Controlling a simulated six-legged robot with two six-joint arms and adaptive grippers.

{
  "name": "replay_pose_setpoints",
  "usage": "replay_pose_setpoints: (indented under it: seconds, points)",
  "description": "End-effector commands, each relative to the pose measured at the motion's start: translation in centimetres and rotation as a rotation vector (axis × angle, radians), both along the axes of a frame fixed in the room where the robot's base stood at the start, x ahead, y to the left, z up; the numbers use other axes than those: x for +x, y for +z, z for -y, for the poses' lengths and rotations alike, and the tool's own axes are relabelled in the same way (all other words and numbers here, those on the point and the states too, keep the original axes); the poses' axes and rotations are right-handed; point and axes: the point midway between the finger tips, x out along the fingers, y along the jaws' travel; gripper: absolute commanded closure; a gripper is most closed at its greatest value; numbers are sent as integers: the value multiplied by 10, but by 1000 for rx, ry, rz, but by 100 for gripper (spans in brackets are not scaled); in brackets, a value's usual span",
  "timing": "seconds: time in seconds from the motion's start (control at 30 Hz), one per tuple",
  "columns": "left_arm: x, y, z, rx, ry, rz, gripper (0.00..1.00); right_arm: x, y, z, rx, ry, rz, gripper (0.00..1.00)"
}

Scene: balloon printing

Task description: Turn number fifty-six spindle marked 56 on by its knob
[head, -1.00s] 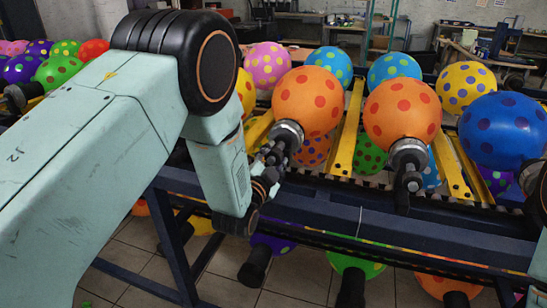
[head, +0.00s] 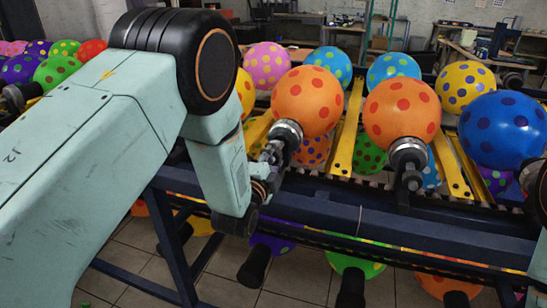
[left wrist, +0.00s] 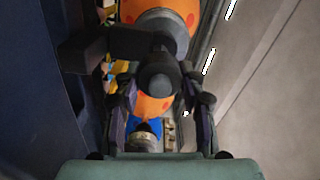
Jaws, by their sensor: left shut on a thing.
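An orange balloon with red dots (head: 306,100) sits on a spindle with a metal collar (head: 288,132) on the blue-framed rack. My left gripper (head: 271,154) is at the dark knob end of this spindle, below the balloon. In the left wrist view, the dark knob (left wrist: 158,84) lies between the two fingers of my left gripper (left wrist: 160,98), which is shut on it. The balloon also shows behind it there (left wrist: 158,14). No number 56 can be read. My right gripper is not in view.
A second orange balloon (head: 402,108) on a similar spindle (head: 407,155) stands to the right, then a large blue one (head: 502,130). Yellow bars (head: 348,130) run between spindles. A dark blue beam (head: 350,212) crosses in front. More balloons hang below.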

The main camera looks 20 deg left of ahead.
Motion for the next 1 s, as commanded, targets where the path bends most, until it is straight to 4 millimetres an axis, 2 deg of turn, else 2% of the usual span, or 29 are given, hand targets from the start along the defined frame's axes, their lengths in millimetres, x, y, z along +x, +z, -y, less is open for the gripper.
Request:
replay_pose_setpoints:
  seconds: [0.03,0.33,0.37,0.6,1.0]
  points:
    - [2,5,-1,0,4,12,91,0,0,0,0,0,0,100]
    - [3,5,-2,-1,6,13,91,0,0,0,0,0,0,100]
    - [3,5,-2,-1,5,14,57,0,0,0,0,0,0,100]
    - [2,3,-1,0,4,8,37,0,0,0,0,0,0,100]
    - [-4,1,0,1,2,3,37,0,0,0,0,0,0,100]
